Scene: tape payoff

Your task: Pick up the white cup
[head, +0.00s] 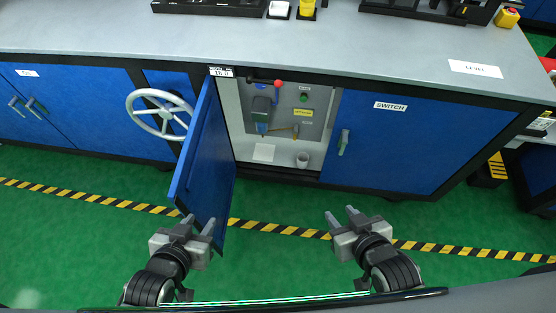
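A small whitish-grey cup (303,160) stands on the floor of the open cabinet, at its right side, in the head view. My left gripper (197,225) is open and empty, in front of the lower edge of the open blue door. My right gripper (341,215) is open and empty, in front of the cabinet and a little right of the cup. Both grippers are well apart from the cup.
The open blue door (204,160) swings outward left of the cabinet opening. A flat white item (264,152) lies left of the cup. A control panel (291,112) with a red-knobbed lever is behind. A handwheel (160,113) is left; the closed SWITCH door (392,145) is right.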

